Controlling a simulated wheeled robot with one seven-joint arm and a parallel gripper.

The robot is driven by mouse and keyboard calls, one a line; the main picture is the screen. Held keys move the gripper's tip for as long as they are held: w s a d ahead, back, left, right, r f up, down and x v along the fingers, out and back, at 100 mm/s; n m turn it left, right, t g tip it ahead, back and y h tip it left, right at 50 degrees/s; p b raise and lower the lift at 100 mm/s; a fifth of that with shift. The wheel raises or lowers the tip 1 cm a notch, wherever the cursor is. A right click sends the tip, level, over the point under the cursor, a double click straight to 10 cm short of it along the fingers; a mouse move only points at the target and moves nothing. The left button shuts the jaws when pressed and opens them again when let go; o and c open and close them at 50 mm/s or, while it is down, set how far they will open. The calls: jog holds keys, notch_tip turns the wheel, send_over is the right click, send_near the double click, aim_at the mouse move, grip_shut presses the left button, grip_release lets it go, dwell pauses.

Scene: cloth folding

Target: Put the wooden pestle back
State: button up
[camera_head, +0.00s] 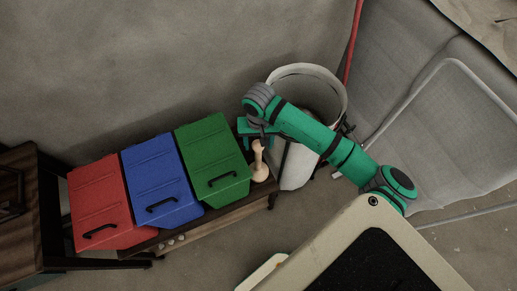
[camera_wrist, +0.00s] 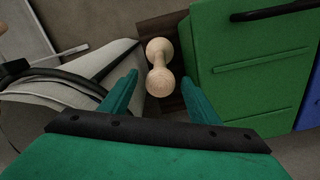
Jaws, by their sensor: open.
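The wooden pestle (camera_head: 259,163) is pale and has two rounded ends with a narrow waist. It is at the right end of the dark wooden bench (camera_head: 225,217), beside the green box. In the wrist view the pestle (camera_wrist: 159,68) lies ahead of and between my open fingers, with space on both sides. My gripper (camera_wrist: 162,98) is open and empty. In the head view my gripper (camera_head: 258,140) is above the pestle's upper end. Whether a finger touches it, I cannot tell.
Green (camera_head: 213,160), blue (camera_head: 160,185) and red (camera_head: 100,203) lidded boxes stand in a row on the bench. A pale bin (camera_head: 298,168) stands close on the right. A dark wooden piece of furniture (camera_head: 22,225) is at far left. A grey sofa (camera_head: 440,140) is at right.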

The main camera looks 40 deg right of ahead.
jog(key=shift+r, duration=1.5)
